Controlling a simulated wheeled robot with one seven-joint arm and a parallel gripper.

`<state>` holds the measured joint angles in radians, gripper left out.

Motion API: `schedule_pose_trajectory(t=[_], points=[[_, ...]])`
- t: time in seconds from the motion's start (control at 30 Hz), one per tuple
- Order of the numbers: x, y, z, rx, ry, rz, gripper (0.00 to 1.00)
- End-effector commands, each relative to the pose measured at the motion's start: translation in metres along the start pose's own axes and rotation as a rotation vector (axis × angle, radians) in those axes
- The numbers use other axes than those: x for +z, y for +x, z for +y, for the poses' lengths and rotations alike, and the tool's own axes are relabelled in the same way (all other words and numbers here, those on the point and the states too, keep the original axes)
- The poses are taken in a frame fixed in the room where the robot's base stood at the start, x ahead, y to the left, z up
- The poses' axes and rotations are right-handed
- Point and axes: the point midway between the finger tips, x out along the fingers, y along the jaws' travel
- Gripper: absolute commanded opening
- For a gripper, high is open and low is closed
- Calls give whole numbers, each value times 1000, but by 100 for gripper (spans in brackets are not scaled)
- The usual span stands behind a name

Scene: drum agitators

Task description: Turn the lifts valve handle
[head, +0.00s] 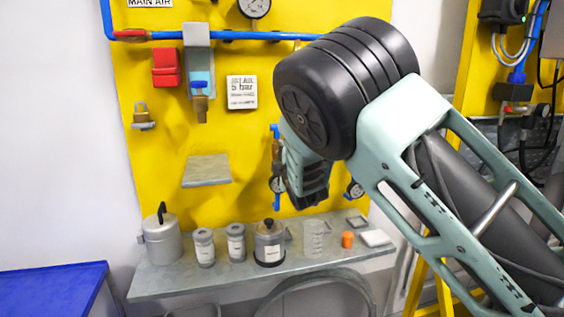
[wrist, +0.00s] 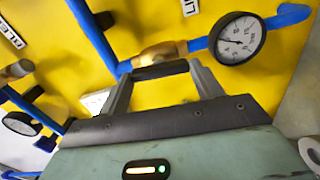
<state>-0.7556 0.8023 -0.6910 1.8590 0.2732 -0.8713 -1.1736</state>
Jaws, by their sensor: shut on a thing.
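My gripper (wrist: 160,76) shows in the wrist view with its two grey fingers at either end of a dark handle (wrist: 161,69), shut on it. The handle lies across a brass valve body (wrist: 158,53) set in a blue pipe (wrist: 199,44) on the yellow panel. A white label (wrist: 190,6), cut off by the top edge, is just above; I cannot read it fully. In the head view my wrist (head: 305,180) reaches the panel, and my arm hides the handle and fingertips.
A pressure gauge (wrist: 238,38) sits close right of the valve, and another gauge (wrist: 20,123) is at left. In the head view a grey shelf (head: 215,275) below holds canisters, a dark-lidded jar (head: 269,244) and a small orange item (head: 347,240). A blue table (head: 50,290) stands at lower left.

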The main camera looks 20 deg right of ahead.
Motion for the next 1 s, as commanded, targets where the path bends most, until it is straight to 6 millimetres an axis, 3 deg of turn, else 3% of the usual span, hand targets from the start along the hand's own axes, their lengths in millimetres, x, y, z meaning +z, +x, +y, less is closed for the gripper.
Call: schedule_pose_trajectory(t=[0.77,0.8,0.87,1.0], points=[[-1,0,-2,-2,-107,2,43],[-1,0,-2,-2,-107,2,71],[-1,0,-2,-2,-106,2,87],[-1,0,-1,-2,-105,1,87]])
